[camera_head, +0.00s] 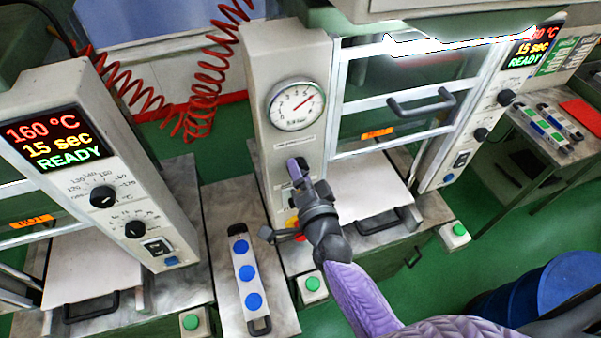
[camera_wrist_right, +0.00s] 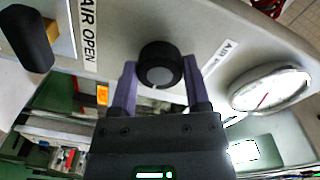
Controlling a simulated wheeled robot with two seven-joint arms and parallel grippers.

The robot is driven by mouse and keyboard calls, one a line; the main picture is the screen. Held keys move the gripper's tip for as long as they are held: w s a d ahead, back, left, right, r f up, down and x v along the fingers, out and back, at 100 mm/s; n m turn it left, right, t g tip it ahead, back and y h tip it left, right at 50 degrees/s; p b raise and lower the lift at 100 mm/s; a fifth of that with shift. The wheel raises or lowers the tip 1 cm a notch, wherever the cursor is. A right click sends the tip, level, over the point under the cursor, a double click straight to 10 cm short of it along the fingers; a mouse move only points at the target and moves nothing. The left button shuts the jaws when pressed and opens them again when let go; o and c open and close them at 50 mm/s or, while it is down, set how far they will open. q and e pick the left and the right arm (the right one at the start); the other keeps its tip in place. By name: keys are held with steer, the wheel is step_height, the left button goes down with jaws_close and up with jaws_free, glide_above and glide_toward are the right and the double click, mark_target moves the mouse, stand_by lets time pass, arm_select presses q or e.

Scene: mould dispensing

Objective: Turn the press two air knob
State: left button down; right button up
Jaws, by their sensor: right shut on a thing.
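The press two air knob (camera_wrist_right: 160,66) is a round black knob on the pale grey panel, seen close up in the right wrist view. In the head view the knob (camera_head: 294,172) is mostly hidden behind my fingers, below the gauge. My right gripper (camera_wrist_right: 161,72) has one lilac finger on each side of the knob and is shut on it. In the head view my right gripper (camera_head: 301,168) reaches up to the panel from the lower right. My left gripper is not in view.
A pressure gauge (camera_head: 297,104) sits above the knob. The press door handle (camera_head: 422,103) is right of the panel. A control column (camera_head: 115,180) reading 160 °C, 15 sec, READY stands at left. A tray with blue discs (camera_head: 246,275) lies between the presses.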

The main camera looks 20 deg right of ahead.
steer(key=o, duration=1.3)
steer(key=s, duration=1)
steer(key=shift+d+r+b, duration=0.1)
steer(key=shift+b, duration=0.3)
